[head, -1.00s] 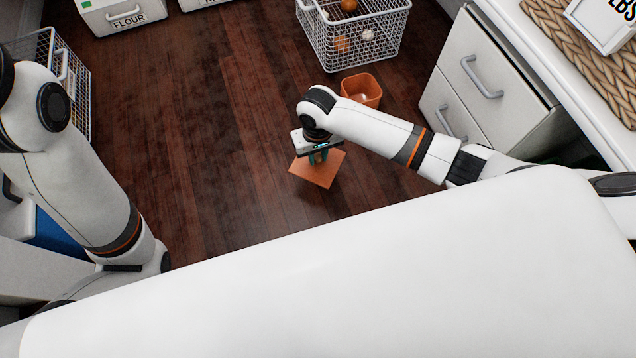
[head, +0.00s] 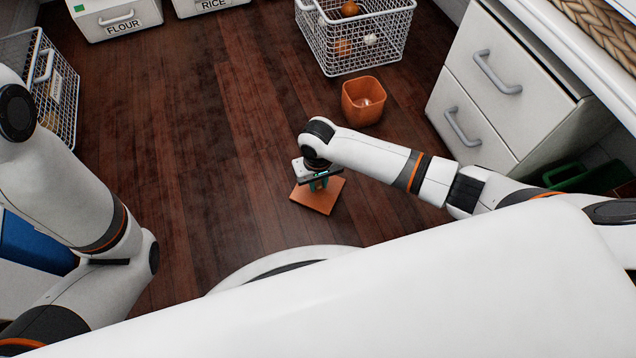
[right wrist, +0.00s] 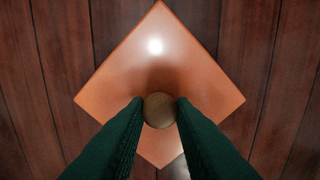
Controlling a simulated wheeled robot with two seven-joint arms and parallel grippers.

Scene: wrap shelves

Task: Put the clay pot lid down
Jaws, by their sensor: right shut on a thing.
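The clay pot lid (head: 318,199) is a flat orange-brown square with a round knob. In the right wrist view the lid (right wrist: 158,65) shows as a diamond over the wood floor, with its knob (right wrist: 159,110) between the fingers. My right gripper (head: 319,184) points down and is shut on the knob; its dark green fingers (right wrist: 159,112) press it from both sides. I cannot tell whether the lid touches the floor. The orange clay pot (head: 362,103) stands open on the floor beyond the lid, with a small pale thing inside. My left gripper is out of view.
A white wire basket (head: 355,45) with several round things stands behind the pot. A white drawer cabinet (head: 490,85) is at the right. Flour (head: 118,20) and rice bins stand at the back. Another wire basket (head: 55,95) is at the left. The middle floor (head: 210,130) is clear.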

